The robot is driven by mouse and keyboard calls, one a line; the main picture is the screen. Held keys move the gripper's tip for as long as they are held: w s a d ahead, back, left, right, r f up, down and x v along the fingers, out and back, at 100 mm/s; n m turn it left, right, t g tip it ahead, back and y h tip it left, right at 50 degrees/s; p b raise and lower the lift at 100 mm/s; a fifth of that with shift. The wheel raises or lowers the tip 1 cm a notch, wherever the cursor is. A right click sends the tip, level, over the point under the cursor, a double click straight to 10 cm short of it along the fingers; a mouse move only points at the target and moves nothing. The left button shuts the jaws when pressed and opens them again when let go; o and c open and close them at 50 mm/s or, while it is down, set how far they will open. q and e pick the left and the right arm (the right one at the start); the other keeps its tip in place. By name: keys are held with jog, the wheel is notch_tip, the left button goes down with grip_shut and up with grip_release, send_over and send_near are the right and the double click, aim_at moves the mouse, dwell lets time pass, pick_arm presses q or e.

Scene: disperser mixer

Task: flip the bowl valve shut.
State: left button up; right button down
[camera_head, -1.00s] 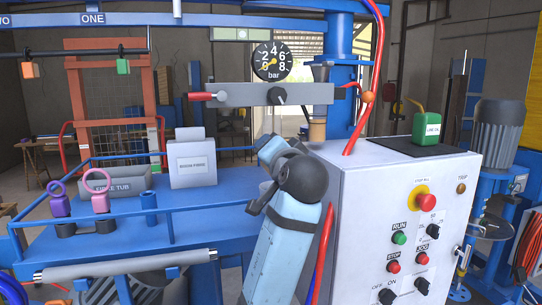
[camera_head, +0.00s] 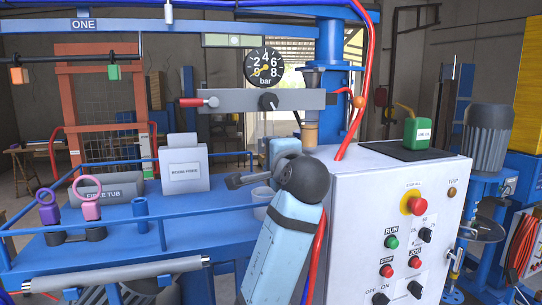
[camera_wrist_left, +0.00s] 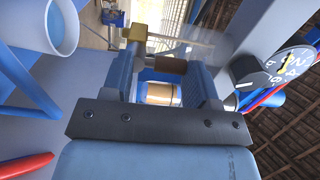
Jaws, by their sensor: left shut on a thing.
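My left arm rises in the head view, and its black joint hides the gripper there. I cannot tell for sure that the held piece is the bowl valve's handle. In the head view a tan and brown cylinder (camera_head: 310,134) hangs below the grey bar (camera_head: 235,101). The bar carries a red-handled lever (camera_head: 192,102) lying level and a black knob (camera_head: 268,102). My right gripper is out of view.
A white control box (camera_head: 385,200) stands close on the right, with a red hose (camera_head: 362,100) above it. A pale cup (camera_head: 262,195) is beside my arm and also shows in the wrist view (camera_wrist_left: 62,28). A blue rail (camera_head: 100,252) borders the deck.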

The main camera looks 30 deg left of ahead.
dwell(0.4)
pick_arm(q)
jog(key=o, duration=0.9)
jog(key=shift+d, duration=0.1)
jog(key=shift+o, duration=0.2)
jog(key=b+v, duration=0.3)
jog(key=v, duration=1)
jog(key=shift+s+d+b, duration=0.25)
jog(key=shift+s+b, duration=0.05)
jog(key=shift+b, duration=0.1)
